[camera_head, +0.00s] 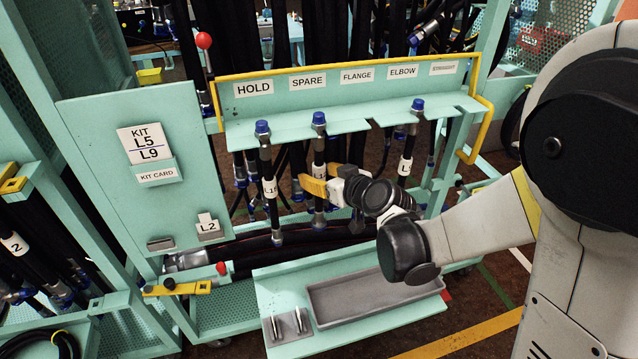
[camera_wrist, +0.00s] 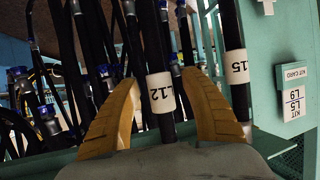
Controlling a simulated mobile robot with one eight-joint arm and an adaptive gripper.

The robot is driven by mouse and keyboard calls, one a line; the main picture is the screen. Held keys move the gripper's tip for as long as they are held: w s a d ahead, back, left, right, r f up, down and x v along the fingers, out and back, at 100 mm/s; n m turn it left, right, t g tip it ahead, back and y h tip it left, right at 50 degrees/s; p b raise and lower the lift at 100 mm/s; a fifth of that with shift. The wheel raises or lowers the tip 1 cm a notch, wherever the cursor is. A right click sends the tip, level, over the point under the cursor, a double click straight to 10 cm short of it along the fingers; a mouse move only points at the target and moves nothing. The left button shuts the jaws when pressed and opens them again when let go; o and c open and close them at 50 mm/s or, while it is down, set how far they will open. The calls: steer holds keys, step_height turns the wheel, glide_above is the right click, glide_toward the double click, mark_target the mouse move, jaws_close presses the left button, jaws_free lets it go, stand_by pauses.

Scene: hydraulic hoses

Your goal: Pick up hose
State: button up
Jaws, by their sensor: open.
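Three black hoses with blue caps hang from the teal rack shelf. The left one, under HOLD, is the L15 hose (camera_head: 269,188); it also shows in the wrist view (camera_wrist: 234,65). The middle one, under SPARE, is the L12 hose (camera_head: 318,150), its white tag seen in the wrist view (camera_wrist: 160,92). The right hose (camera_head: 404,166) has a partly readable tag. My gripper (camera_head: 317,178) is open at the middle hose. In the wrist view its yellow fingers (camera_wrist: 158,80) stand on either side of the L12 hose, with gaps visible. Contact cannot be told.
The labelled shelf (camera_head: 350,118) spans above the hoses, with a yellow rail around it. A teal panel with a kit card (camera_head: 145,145) stands left. Below is a grey tray (camera_head: 375,298). More dark hoses hang behind.

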jaws_close()
steer(key=shift+r, duration=0.1)
steer(key=shift+r+p, duration=0.25)
steer(key=shift+p, duration=0.05)
steer(key=s+d, duration=0.2)
steer(key=s, duration=0.6)
steer(key=s+d, duration=0.3)
steer(key=s, duration=0.6)
steer(key=shift+s+p, duration=0.2)
steer(key=shift+p, duration=0.15)
